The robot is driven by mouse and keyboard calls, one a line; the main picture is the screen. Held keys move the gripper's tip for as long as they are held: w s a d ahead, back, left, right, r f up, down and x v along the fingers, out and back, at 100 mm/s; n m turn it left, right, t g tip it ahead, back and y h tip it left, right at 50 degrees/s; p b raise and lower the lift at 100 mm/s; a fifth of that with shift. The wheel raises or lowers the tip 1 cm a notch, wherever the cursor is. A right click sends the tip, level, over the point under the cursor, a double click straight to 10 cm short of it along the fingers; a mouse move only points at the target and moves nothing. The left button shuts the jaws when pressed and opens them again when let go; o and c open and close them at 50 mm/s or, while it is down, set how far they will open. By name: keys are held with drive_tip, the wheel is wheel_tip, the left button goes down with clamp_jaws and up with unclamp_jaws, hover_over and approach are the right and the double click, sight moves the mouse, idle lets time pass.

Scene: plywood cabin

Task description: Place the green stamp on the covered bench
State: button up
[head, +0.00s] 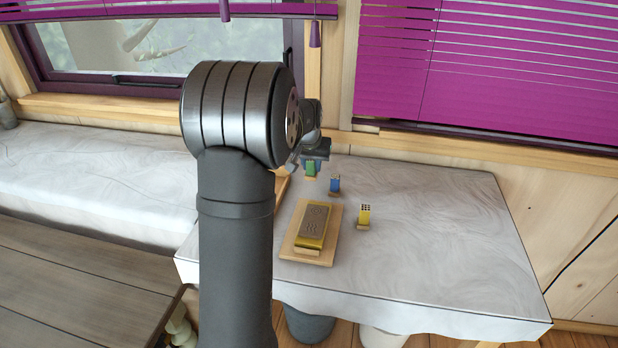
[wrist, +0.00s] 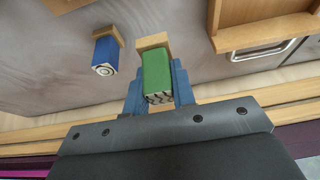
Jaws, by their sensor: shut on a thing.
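The green stamp (head: 310,168) is a small green block with a wooden end and a patterned face. My gripper (head: 316,157) is shut on it near the back of the cloth-covered surface on the right. In the wrist view the green stamp (wrist: 156,72) sits between the blue fingers of my gripper (wrist: 158,88), its wooden end outward. I cannot tell whether it touches the cloth. A long bench with a pale marbled cover (head: 85,175) runs under the window on the left; my arm hides part of the space between it and the right surface.
A blue stamp (head: 335,185) and a yellow stamp (head: 364,216) stand on the cloth-covered surface (head: 430,240). A wooden board (head: 290,245) bears a gold-edged block. A wooden box with a metal handle (wrist: 262,35) is close to my gripper. The left bench looks mostly clear.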

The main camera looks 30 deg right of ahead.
drive_tip(key=shift+w+a+f, duration=0.2)
drive_tip(key=shift+w+f, duration=0.2)
drive_tip(key=shift+w, duration=0.15)
drive_tip(key=shift+w+a+f, duration=0.2)
drive_tip(key=shift+w+f, duration=0.2)
drive_tip(key=shift+w, duration=0.15)
drive_tip(key=shift+f, duration=1.85)
drive_tip(key=shift+f, duration=0.15)
drive_tip(key=o, duration=0.8)
drive_tip(key=shift+r, duration=0.25)
drive_tip(key=v, duration=1.2)
